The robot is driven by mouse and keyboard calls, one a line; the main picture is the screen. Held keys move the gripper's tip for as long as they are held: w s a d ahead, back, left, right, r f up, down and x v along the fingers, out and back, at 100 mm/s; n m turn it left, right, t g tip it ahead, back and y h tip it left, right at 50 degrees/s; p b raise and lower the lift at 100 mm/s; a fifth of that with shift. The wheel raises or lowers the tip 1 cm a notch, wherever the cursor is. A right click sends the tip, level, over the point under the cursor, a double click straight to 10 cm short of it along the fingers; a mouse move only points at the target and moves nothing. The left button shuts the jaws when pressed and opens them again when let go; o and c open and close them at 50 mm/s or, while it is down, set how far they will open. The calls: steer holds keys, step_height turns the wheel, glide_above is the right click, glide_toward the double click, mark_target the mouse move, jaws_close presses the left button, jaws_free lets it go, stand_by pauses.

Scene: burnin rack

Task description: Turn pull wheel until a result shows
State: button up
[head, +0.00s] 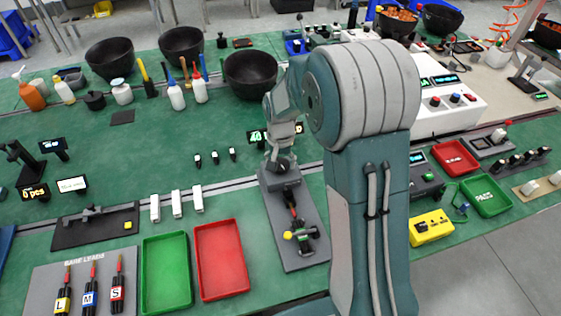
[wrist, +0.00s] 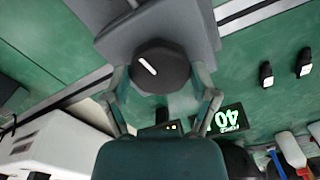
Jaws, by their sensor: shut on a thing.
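The pull wheel (wrist: 160,68) is a dark, many-sided knob with a white line on its face, seen close in the wrist view. It sits at the end of a grey fixture (wrist: 188,24), whose long plate also shows in the head view (head: 310,222). My gripper (wrist: 160,78) is shut on the wheel, with a finger on each side. In the head view, my gripper (head: 279,163) is at the far end of the fixture and mostly covers the wheel. A black display (wrist: 222,120) shows a green 40; its small lower text is hard to read.
Green (head: 167,272) and red (head: 221,259) trays lie left of the fixture. Several small white blocks stand beyond them. Black bowls (head: 250,74) and bottles stand at the back. A white box with coloured buttons (head: 447,104) is right of my arm.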

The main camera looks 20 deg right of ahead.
mark_target(280, 163)
steer(key=shift+s+f, duration=0.1)
steer(key=shift+f, duration=0.05)
steer(key=o, duration=1)
steer(key=shift+a, duration=0.1)
step_height(280, 163, up, 12)
